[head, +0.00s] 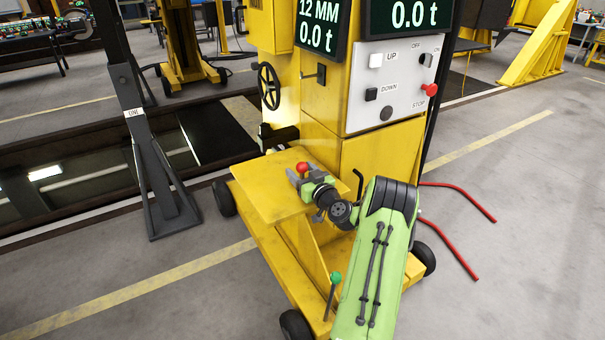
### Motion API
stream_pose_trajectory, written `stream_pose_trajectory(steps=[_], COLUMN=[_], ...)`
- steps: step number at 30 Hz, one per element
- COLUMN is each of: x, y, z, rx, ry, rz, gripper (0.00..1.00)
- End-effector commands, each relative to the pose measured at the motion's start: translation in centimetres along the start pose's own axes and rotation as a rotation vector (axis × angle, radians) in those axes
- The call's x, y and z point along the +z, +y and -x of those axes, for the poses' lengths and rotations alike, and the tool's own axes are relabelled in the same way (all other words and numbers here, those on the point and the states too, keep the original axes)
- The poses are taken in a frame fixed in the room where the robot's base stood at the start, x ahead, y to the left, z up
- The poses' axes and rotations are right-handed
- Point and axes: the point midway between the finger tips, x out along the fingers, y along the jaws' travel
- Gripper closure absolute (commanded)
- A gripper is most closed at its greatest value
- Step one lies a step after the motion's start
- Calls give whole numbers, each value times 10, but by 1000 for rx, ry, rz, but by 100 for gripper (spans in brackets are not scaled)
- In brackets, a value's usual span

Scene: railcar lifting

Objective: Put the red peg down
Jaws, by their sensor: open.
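The red peg shows as a round red knob (302,167) at the yellow shelf (262,196) on the front of the lifting jack. My gripper (298,174) is at the shelf with its fingers open on either side of the red knob. The lower part of the peg is hidden by the gripper, so I cannot tell whether it touches the shelf or stands in a hole. My green arm reaches in from the lower right.
A control panel (393,85) with a red stop button (429,90) is above the shelf. A green-knobbed lever (335,278) stands below it. A grey stand (155,160) is at the left beside a pit. Red hoses (462,240) lie on the floor at right.

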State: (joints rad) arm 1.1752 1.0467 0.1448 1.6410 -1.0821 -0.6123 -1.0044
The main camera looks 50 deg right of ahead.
Motion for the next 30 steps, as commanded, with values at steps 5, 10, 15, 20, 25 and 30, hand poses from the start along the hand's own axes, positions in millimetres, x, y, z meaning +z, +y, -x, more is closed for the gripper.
stream_pose_trajectory(steps=[5, 10, 15, 20, 25, 30], x=[-2, 0, -1, -2, -5, -31], y=[1, 2, 2, 1, -6, -106], z=[10, 58, 100, 118, 118, 94], rx=[1, 6, 7, 2, -16, -296], ry=[-3, -5, -2, 0, -3, -123], rz=[-3, -6, -5, -2, 5, 68], gripper=[38, 38, 38, 38, 38, 38])
